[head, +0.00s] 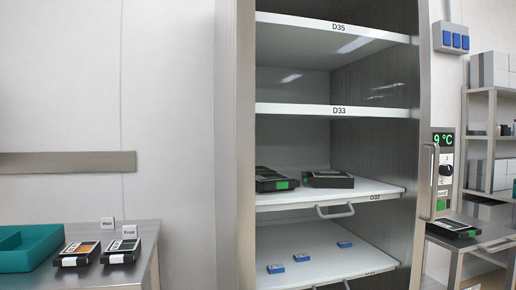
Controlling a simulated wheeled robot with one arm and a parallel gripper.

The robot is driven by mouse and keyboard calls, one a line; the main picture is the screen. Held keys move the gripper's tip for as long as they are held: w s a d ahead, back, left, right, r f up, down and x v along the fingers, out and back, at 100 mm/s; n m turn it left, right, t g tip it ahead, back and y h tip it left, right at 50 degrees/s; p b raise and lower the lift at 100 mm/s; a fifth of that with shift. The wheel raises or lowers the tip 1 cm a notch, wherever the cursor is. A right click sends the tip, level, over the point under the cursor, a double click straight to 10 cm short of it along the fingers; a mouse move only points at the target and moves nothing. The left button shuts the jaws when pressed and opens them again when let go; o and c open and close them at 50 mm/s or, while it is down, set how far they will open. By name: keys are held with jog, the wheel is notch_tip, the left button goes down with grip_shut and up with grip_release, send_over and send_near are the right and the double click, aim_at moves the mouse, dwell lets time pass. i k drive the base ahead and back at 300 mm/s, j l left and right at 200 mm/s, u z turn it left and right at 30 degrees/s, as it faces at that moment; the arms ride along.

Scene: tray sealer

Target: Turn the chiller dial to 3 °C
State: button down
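A vertical bar handle (428,182) stands just left of the dial. My gripper is not in view.
The chiller's shelves (340,110) stand open, with black trays (328,179) on one and small blue packs (302,257) below. A steel table (145,262) with a teal bin (28,246) is at left. Another table (485,236) with a black tray (452,228) stands below the panel.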

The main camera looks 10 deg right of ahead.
aim_at(446, 170)
jog(key=k+z, duration=0.15)
jog(key=z, duration=1.2)
